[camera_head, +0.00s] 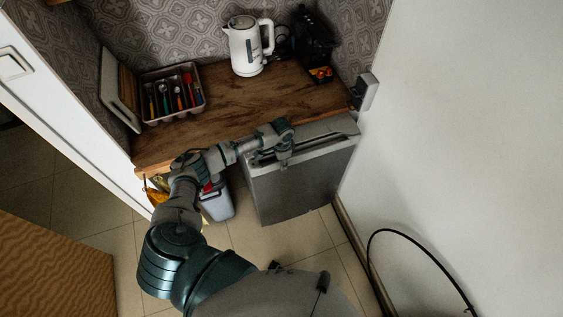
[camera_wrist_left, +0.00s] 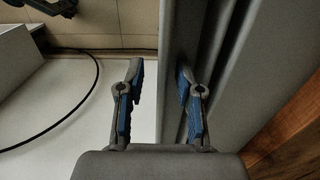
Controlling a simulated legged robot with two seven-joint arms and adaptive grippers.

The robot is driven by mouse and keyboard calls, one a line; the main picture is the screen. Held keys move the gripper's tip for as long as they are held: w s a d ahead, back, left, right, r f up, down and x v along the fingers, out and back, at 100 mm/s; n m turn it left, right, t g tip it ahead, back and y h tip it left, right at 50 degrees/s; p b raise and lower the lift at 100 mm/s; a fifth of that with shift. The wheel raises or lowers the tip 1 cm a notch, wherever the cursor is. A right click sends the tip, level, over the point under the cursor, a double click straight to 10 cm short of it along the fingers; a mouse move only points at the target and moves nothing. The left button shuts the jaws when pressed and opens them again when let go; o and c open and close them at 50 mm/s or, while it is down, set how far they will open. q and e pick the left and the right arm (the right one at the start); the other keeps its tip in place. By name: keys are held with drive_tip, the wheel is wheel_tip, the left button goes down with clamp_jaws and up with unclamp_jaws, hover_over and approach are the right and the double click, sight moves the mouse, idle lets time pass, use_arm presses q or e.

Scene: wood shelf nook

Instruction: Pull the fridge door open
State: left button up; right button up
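The grey fridge (camera_head: 300,185) stands under the right end of the wooden counter. Its door faces me, and a dark line runs along the door's top edge; I cannot tell whether this is a gap or a recess. My left gripper (camera_head: 284,157) is at the door's top edge. In the left wrist view the gripper (camera_wrist_left: 160,80) has its blue-padded fingers apart. The grey door edge (camera_wrist_left: 172,30) lies partly between them, nearer the right finger. Whether a finger touches it I cannot tell. My right gripper is not in view.
The counter (camera_head: 225,105) holds a cutlery tray (camera_head: 153,121), a white kettle (camera_head: 246,50) and a black coffee machine (camera_head: 312,40). A grey bin (camera_head: 218,205) stands left of the fridge. A white wall (camera_head: 460,120) is close on the right. Tiled floor in front is clear.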

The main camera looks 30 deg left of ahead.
use_arm(q)
drive_tip(key=shift+f, duration=0.3)
drive_tip(key=shift+a, duration=0.15)
drive_tip(key=shift+a, duration=0.2)
clamp_jaws()
drive_tip(key=shift+d, duration=0.2)
